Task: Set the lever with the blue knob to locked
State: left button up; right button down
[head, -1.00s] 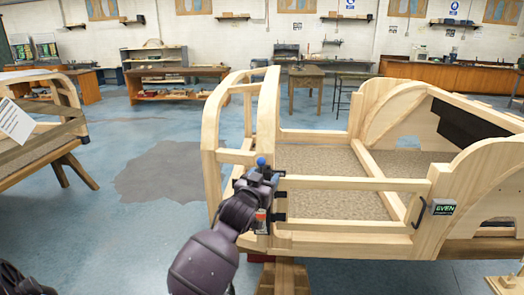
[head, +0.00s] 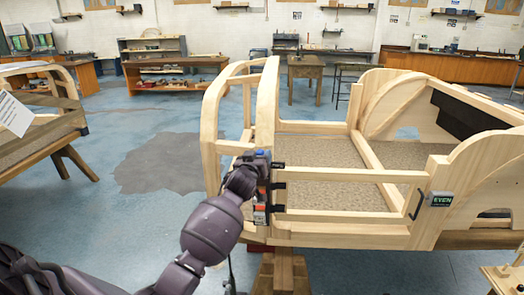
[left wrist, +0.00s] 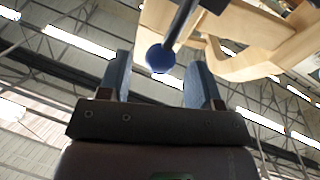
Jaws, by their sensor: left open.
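The lever's blue knob (left wrist: 160,58) shows in the left wrist view on a dark rod, at the gap between my left gripper's two fingers. My left gripper (left wrist: 160,84) is open, with a finger on each side of the knob and space visible around it. In the head view the gripper (head: 261,160) is at the corner post of the wooden bodyframe (head: 268,95) and hides most of the lever. A bit of blue shows at its tip. A dark fitting with an orange-red mark (head: 260,214) sits lower on the post. My right gripper is out of view.
The door rails (head: 340,182) and a dark handle (head: 418,204) lie right of the gripper. Another wooden frame (head: 45,140) stands at the left. The floor between the frames is open.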

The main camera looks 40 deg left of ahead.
aim_at(262, 150)
pick_arm(q)
jog(key=shift+x, duration=2.3)
jog(key=shift+c, duration=0.3)
grip_shut()
